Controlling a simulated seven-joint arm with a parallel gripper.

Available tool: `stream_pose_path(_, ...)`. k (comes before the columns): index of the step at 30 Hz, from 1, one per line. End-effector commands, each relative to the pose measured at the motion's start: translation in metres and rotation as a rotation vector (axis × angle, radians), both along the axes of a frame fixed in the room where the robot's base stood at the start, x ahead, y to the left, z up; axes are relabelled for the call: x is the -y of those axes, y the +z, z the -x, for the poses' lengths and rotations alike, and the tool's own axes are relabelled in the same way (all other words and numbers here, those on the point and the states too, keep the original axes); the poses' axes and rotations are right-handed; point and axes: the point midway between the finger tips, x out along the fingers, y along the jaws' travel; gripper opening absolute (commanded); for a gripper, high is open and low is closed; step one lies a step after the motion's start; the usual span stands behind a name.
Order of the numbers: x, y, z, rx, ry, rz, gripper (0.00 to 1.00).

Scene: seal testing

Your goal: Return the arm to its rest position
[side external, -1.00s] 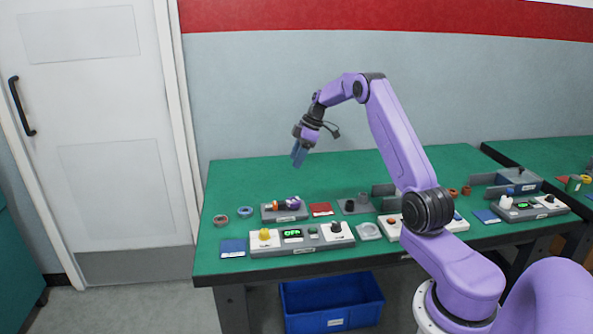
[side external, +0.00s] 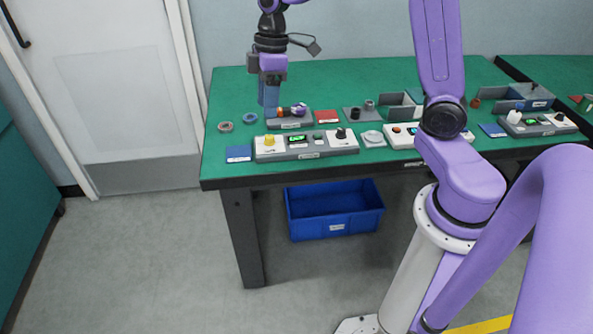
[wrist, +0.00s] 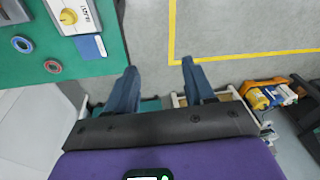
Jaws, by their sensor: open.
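My gripper (side external: 268,105) hangs fingers-down at the upper left of the side external view, in front of the green tabletop in the picture. In the wrist view its two blue fingers (wrist: 160,70) stand well apart with nothing between them, and grey floor shows beyond. My purple arm rises from a pale base at the right and leaves the top of the side external view, so part of it is hidden.
The green table (side external: 225,88) carries a control box (side external: 308,153), a blue pad (side external: 238,154), rings and small fixtures. A blue bin (side external: 335,232) stands underneath. In the wrist view, a yellow floor line (wrist: 172,30) crosses open floor, and cluttered shelving (wrist: 265,97) is at right.

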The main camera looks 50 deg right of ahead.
Motion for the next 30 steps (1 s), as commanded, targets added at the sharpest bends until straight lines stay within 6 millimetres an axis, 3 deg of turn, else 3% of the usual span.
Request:
stream_pose_path(3,-0.025,0.004,0.048,-0.011,0.036,0.031,0.53)
stream_pose_path(9,-0.045,0.005,0.125,-0.012,0.08,0.08,0.53)
stream_pose_path(18,-0.034,-0.005,0.226,0.014,0.143,0.137,0.53)
stream_pose_path(24,-0.02,-0.012,0.259,0.032,0.165,0.155,0.53)
stream_pose_path(30,-0.016,-0.015,0.266,0.037,0.168,0.158,0.53)
